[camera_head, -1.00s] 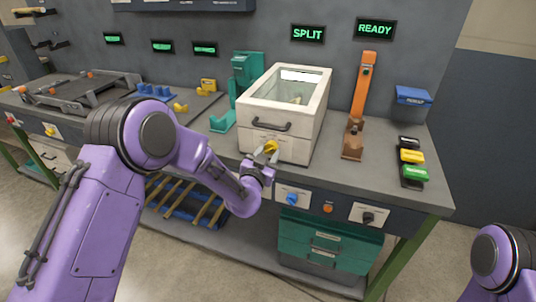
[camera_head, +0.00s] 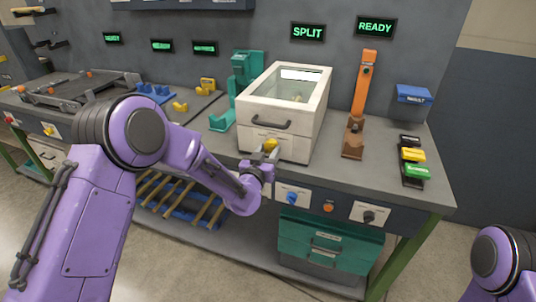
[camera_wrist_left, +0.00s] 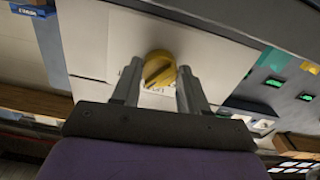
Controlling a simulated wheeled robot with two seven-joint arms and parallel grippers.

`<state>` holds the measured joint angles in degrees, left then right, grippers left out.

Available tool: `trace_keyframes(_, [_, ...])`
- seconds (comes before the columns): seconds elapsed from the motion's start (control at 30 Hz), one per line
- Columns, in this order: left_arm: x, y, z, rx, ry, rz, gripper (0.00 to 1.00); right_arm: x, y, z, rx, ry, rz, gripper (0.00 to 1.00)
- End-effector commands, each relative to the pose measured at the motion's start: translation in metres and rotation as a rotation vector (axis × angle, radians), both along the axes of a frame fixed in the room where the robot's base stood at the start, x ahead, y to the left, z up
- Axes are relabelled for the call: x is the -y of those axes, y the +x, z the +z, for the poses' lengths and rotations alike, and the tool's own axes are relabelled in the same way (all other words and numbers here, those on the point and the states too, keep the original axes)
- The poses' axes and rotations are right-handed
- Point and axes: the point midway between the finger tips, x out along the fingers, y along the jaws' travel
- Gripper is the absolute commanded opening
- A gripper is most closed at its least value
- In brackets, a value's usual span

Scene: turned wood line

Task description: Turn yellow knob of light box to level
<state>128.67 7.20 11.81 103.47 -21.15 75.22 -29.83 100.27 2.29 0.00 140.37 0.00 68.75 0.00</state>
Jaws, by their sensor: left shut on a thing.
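The light box (camera_head: 286,112) is a cream box with a glass top and a dark handle, standing on the grey bench. Its yellow knob (camera_head: 270,145) is low on the front face; in the left wrist view the knob (camera_wrist_left: 158,70) shows a raised grip bar, tilted from the picture's vertical. My left gripper (camera_head: 268,155) is at the knob, with its fingers (camera_wrist_left: 158,78) on either side of it, shut on it. The fingers partly cover the knob in the head view. My right gripper is out of frame; only part of my right arm shows at the lower right.
A blue knob (camera_head: 292,196) and a black knob (camera_head: 368,216) sit on the bench's front panel below the box. An orange stand (camera_head: 362,100) is right of the box, a teal stand (camera_head: 246,72) left. Black, yellow and green blocks (camera_head: 414,155) lie farther right.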

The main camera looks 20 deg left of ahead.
Motion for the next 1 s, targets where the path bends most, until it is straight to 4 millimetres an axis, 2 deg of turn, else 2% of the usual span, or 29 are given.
trace_keyframes(1.0, [0.001, 0.0, 0.0, -0.016, -0.485, 0.0, 0.13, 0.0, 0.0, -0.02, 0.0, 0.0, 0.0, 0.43])
